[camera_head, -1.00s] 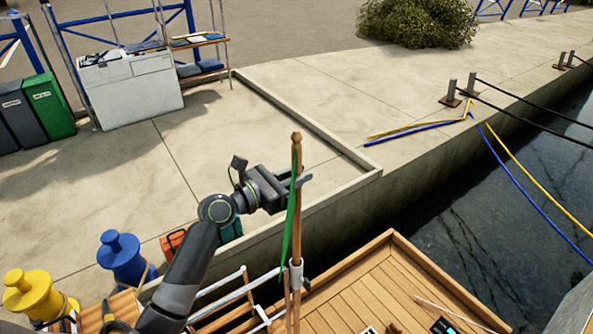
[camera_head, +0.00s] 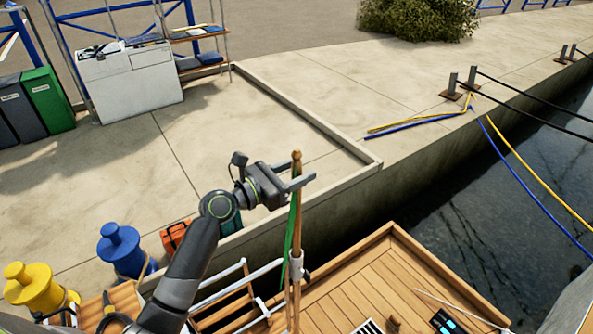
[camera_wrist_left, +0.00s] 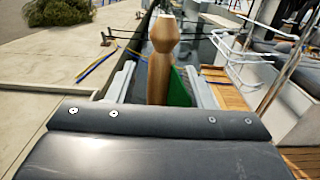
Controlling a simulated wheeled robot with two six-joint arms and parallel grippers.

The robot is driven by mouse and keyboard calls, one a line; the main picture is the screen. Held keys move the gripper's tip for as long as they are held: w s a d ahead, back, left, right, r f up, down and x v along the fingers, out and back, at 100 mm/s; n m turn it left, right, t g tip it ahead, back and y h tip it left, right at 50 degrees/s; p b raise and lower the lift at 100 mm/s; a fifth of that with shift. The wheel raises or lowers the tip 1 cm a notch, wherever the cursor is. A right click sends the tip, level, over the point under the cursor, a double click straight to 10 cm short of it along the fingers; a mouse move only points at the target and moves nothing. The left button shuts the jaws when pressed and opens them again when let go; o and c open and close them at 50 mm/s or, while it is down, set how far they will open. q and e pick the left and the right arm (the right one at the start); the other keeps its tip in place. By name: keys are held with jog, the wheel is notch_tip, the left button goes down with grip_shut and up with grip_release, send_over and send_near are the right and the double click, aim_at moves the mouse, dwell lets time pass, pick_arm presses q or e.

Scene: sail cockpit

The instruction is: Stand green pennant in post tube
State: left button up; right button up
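The green pennant is a wooden staff (camera_head: 297,172) with a knobbed top and a green cloth (camera_head: 289,232) hanging along it. It stands nearly upright, its lower part meeting the pale post tube (camera_head: 296,266) at the boat's rail. The staff looks seated in the tube, but its foot is hidden. My left gripper (camera_head: 295,180) is around the upper staff with its fingers apart. In the left wrist view, the staff (camera_wrist_left: 160,72) stands between the fingers with gaps on both sides, and some green cloth (camera_wrist_left: 179,88) shows at its right. My right gripper is out of view.
White rails (camera_head: 235,290) stand beside the tube, with the wooden deck (camera_head: 375,290) to the right. Blue (camera_head: 121,252) and yellow (camera_head: 33,288) bollard-like spools are at lower left. The stone quay (camera_head: 260,130) lies behind, with dark water at right.

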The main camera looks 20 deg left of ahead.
pick_arm(q)
jog(key=shift+s+a+f, duration=0.15)
jog(key=shift+s+a, duration=0.15)
jog(key=b+v, duration=0.3)
jog(key=v, duration=1.3)
jog(key=shift+s+a+b, duration=0.15)
jog(key=shift+s+b, duration=0.15)
jog(key=shift+b, duration=0.1)
